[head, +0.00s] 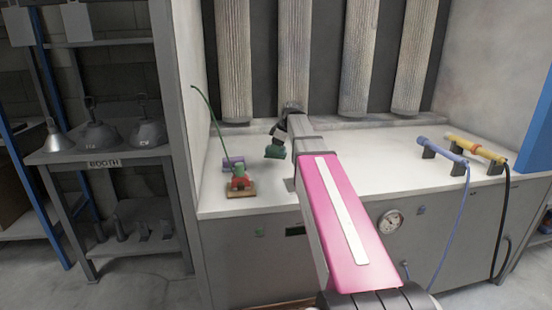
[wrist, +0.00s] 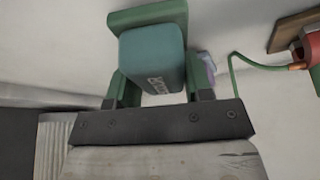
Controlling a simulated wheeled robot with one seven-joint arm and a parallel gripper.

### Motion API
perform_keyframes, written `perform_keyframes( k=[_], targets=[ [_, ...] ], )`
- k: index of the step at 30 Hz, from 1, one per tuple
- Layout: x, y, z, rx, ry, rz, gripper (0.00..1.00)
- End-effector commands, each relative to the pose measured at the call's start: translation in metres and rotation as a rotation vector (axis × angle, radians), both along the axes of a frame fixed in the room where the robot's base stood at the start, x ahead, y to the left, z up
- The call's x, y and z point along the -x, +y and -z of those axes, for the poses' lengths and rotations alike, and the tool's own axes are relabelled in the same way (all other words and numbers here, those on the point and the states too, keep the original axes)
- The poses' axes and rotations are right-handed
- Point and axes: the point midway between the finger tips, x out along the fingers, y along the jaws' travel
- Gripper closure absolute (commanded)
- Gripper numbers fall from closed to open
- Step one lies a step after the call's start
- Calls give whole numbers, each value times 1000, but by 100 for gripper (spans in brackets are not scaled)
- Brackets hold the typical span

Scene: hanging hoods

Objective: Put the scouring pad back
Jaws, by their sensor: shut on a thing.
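A teal block with white lettering, which looks like the scouring pad (wrist: 152,62), sits between the two green fingers of my gripper (wrist: 160,88) in the wrist view. The fingers flank it on both sides and are shut on it. A wider green slab (wrist: 147,14) lies against its far end; I cannot tell whether it is part of the pad. In the head view my gripper (head: 277,142) is over the left part of the white bench, with the green pad (head: 275,152) at its tip. I cannot tell whether the pad touches the bench.
A wooden board (head: 240,193) with a red-and-green tool stands left of my gripper, with a purple item (head: 233,163) behind it and a thin green cord rising. Ribbed columns (head: 295,60) stand at the back. Blue (head: 442,150) and yellow (head: 475,148) handles rest at the right. The bench middle is clear.

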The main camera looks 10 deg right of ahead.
Motion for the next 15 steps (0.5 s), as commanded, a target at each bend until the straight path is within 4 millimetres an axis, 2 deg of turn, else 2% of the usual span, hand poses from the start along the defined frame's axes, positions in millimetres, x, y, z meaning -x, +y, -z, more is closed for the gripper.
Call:
perform_keyframes(
  k=[5, 15],
  targets=[
    [-3, -2, 7, 0, 0, 0, 76],
    [-3, -2, 43, 0, 0, 0, 76]
  ],
)
